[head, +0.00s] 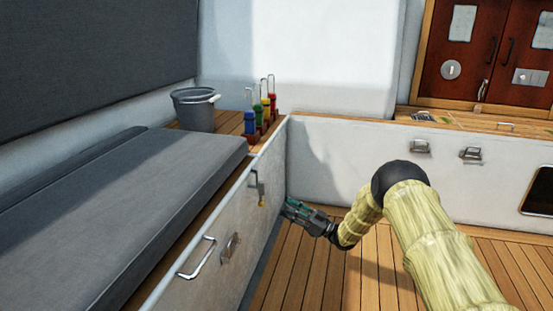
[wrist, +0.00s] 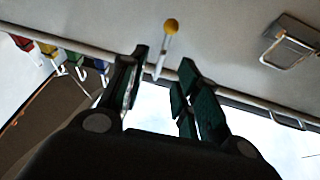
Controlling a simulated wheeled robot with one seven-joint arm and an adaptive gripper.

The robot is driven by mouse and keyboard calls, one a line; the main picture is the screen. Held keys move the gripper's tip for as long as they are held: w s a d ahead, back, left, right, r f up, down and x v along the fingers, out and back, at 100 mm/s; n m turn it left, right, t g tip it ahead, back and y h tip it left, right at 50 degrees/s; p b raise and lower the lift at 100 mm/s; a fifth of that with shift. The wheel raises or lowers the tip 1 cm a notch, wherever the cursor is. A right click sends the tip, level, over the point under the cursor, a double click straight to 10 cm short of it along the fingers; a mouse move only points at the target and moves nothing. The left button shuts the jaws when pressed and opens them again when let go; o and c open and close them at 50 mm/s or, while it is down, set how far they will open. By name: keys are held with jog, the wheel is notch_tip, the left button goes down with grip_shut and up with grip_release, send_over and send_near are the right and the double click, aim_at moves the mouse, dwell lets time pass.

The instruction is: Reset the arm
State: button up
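My gripper (head: 288,205) hangs low beside the white locker front (head: 222,226), on the right side of the bench in the head view. In the wrist view its two dark green fingers (wrist: 163,57) stand apart, with nothing held between them. A lever with a yellow knob (head: 261,202) is on the locker front, just left of my gripper. In the wrist view this lever (wrist: 167,45) shows beyond the gap between the fingertips. It looks apart from the fingers, though the exact distance cannot be told. My arm reaches in from the lower right.
A grey cushion (head: 130,195) covers the bench. A grey bucket (head: 194,109) and several coloured items with metal hooks (head: 264,108) stand at its far end. A metal handle (head: 196,258) sticks out of the locker front. The plank floor (head: 305,275) is clear.

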jog(key=s+d+f+m+t+h+p, duration=0.1)
jog(key=s+d+f+m+h, duration=0.2)
jog(key=s+f+m+h, duration=0.55)
jog(key=s+d+f+m+h+p, duration=0.2)
jog(key=s+f+h, duration=0.4)
jog(key=s+f, duration=0.75)
jog(key=s+d+f+m+g+h, duration=0.1)
jog(key=s+d+f+g, duration=0.1)
jog(key=s, duration=0.7)
jog(key=s+d+f+m+g+h, duration=0.1)
jog(key=s+d+f+g+h, duration=0.1)
jog(key=s, duration=0.8)
jog(key=s+d+r+g+h+p, duration=0.1)
jog(key=s+d+r+g, duration=0.15)
jog(key=s, duration=0.95)
jog(key=s+d+r+g+h+p, duration=0.15)
jog(key=s+g, duration=0.25)
jog(key=s, duration=0.7)
notch_tip(320, 180, up, 38)
jog(key=p, duration=3.7)
jog(key=shift+w+r, duration=0.15)
jog(key=shift+d+m+t, duration=0.1)
jog(key=shift+m+t, duration=0.15)
